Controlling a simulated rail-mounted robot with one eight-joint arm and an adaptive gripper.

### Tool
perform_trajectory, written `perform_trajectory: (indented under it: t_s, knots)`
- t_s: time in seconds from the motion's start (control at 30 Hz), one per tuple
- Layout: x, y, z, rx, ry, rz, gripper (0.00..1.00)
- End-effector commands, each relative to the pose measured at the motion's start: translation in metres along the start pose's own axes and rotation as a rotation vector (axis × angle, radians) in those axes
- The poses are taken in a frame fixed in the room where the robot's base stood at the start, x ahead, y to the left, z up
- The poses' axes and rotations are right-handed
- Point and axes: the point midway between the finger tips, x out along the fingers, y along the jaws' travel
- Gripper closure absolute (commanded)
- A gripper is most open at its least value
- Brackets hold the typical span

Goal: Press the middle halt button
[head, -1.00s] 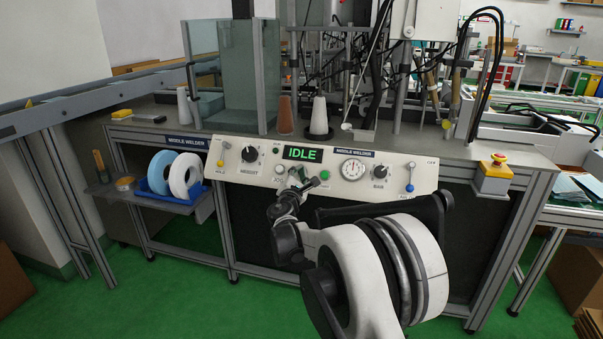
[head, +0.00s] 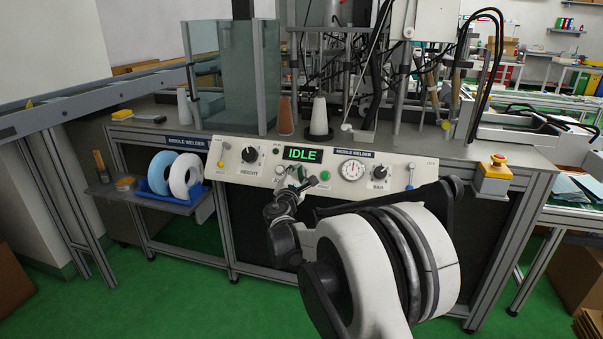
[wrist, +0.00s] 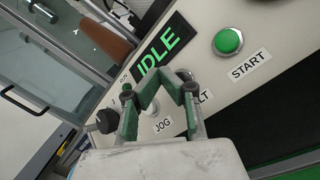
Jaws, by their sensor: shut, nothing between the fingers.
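The control panel (head: 228,165) of the middle welder has a lit green IDLE display (head: 302,154). In the wrist view, a green START button (wrist: 228,41) is at the upper right and a white JOG button (wrist: 149,107) shows between my fingers. The HALT label (wrist: 203,97) lies between them, its first letters hidden by my right finger. The halt button (wrist: 183,74) shows only as a pale edge beside that finger. My gripper (wrist: 157,77) is shut and empty, tips close over the panel between JOG and the display. Contact cannot be told. In the head view my gripper (head: 302,180) covers the halt area.
A black dial (head: 249,154), a round gauge (head: 352,169) and levers share the panel. A yellow box with a red emergency knob (head: 498,160) stands at the right. A white cone (head: 319,115) and glass guard (head: 225,85) stand behind the panel.

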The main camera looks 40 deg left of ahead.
Motion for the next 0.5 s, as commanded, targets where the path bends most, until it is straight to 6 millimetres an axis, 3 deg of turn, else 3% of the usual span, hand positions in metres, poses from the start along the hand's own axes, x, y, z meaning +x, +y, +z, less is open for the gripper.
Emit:
perform_trajectory:
  t_s: [0.5]
  knots:
    - [-0.026, 0.019, 0.019, 0.0, 0.0, 0.0, 1.0]
